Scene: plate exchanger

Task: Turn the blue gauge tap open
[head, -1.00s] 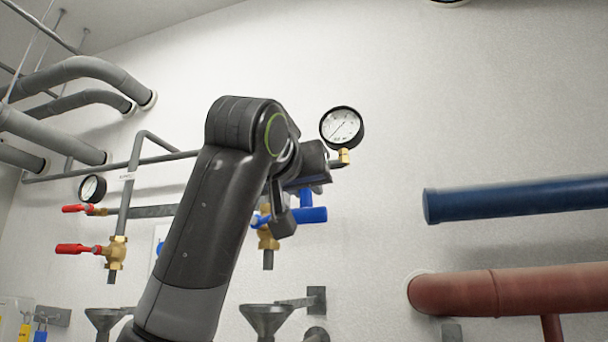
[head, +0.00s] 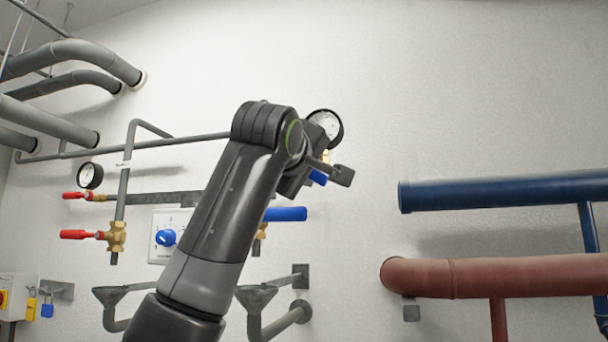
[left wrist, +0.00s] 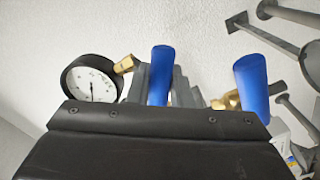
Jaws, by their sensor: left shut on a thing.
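The blue gauge tap (head: 318,178) shows as a small blue piece just below the round white-faced gauge (head: 329,122), mostly hidden by my wrist. In the left wrist view the gauge (left wrist: 92,82) is at left and the tap's blue handle (left wrist: 160,75) stands beside its brass fitting. My left gripper (head: 325,172) is at this handle; in the left wrist view its grey fingers flank the handle, and it is shut on it. The exact grip is partly hidden. My right gripper is not in view.
A second blue lever (head: 286,214) on a brass valve is below the gauge; it also shows in the left wrist view (left wrist: 251,85). Red-handled valves (head: 76,234) and grey pipes are at left. A blue pipe (head: 500,192) and a red pipe (head: 500,277) run at right.

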